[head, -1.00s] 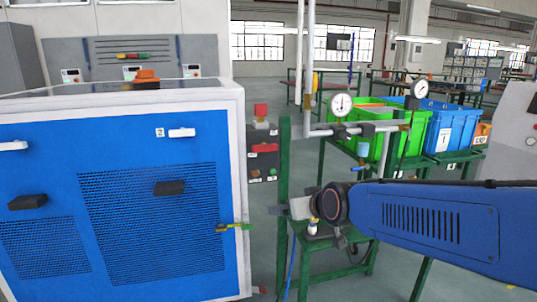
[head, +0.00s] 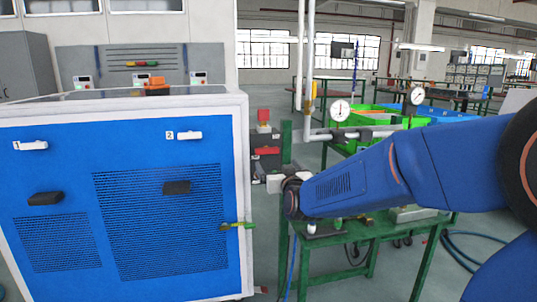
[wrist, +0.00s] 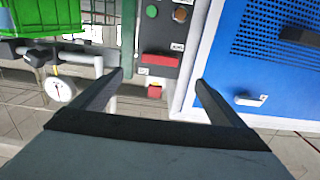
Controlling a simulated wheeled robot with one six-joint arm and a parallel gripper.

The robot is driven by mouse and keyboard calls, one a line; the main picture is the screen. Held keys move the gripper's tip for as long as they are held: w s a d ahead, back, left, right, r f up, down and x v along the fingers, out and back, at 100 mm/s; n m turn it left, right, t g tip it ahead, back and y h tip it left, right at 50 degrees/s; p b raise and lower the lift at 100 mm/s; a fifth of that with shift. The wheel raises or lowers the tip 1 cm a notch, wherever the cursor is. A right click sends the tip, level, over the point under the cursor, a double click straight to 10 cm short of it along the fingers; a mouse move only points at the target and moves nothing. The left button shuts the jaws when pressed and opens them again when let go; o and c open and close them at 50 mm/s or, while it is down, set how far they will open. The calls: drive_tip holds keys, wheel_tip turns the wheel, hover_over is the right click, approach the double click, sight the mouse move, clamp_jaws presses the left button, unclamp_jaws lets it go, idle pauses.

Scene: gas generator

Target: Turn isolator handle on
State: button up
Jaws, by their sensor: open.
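A narrow grey control panel (head: 266,163) stands just right of the blue cabinet. A red handle (head: 267,150) lies across its dark front, and it also shows in the wrist view (wrist: 160,60), which is upside down. A red block (head: 263,115) sits at the panel's top and shows in the wrist view (wrist: 155,92). My gripper (wrist: 158,77) is open and empty. Its two fingers point toward the panel, with the red handle framed between the fingertips and apparently beyond them.
The blue cabinet (head: 60,180) with white handles fills the left. A green post (head: 285,150) and white pipes with gauges (head: 340,110) stand right of the panel. A green table (head: 385,232) is under my arm. Green crates (head: 365,125) are behind.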

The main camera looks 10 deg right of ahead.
sight(268, 152)
drive_tip(key=w, duration=1.4)
drive_tip(key=shift+w, duration=0.3)
drive_tip(key=c, duration=1)
